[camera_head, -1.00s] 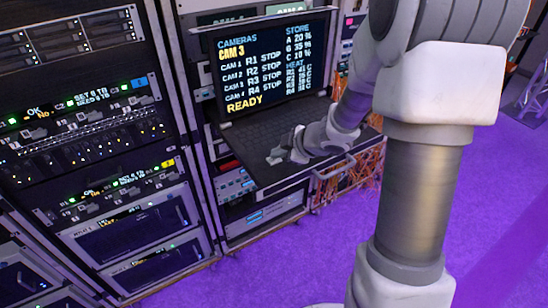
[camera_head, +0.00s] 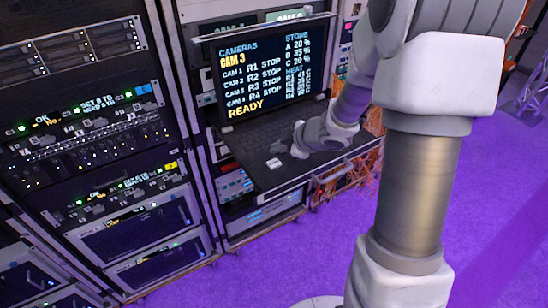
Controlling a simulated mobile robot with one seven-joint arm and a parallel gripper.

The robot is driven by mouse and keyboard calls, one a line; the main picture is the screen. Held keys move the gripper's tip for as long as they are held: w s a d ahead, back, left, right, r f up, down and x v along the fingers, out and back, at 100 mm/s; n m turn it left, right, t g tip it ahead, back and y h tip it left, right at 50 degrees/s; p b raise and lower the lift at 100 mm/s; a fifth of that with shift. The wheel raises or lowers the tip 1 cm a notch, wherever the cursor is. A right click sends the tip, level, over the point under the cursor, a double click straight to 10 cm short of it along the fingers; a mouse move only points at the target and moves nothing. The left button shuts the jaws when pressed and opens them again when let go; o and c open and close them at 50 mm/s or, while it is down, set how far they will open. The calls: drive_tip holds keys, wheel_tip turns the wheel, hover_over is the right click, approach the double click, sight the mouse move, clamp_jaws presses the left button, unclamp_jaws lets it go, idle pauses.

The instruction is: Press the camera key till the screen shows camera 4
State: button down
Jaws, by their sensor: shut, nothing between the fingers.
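The screen (camera_head: 268,72) stands upright at the back of the pull-out console and reads "CAMERAS", "CAM 3" in yellow, a list of CAM rows marked STOP, and "READY" at the bottom. The keyboard tray (camera_head: 240,140) lies flat in front of it, dark. A small pale key (camera_head: 274,163) shows near the tray's front; its label is too small to read. My gripper (camera_head: 298,151) is shut and empty, low over the tray just right of the pale key and apart from it in the picture. Whether its fingertips touch the tray I cannot tell.
A rack of equipment (camera_head: 85,130) with lit panels stands left of the console. A drawer with a handle (camera_head: 333,172) and orange cables (camera_head: 345,187) are below and right of the tray. Purple floor (camera_head: 270,265) is open in front.

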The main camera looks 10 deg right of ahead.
drive_tip(key=shift+r+p, duration=1.15)
drive_tip(key=shift+r, duration=0.3)
drive_tip(key=shift+f, duration=0.1)
idle(2.5)
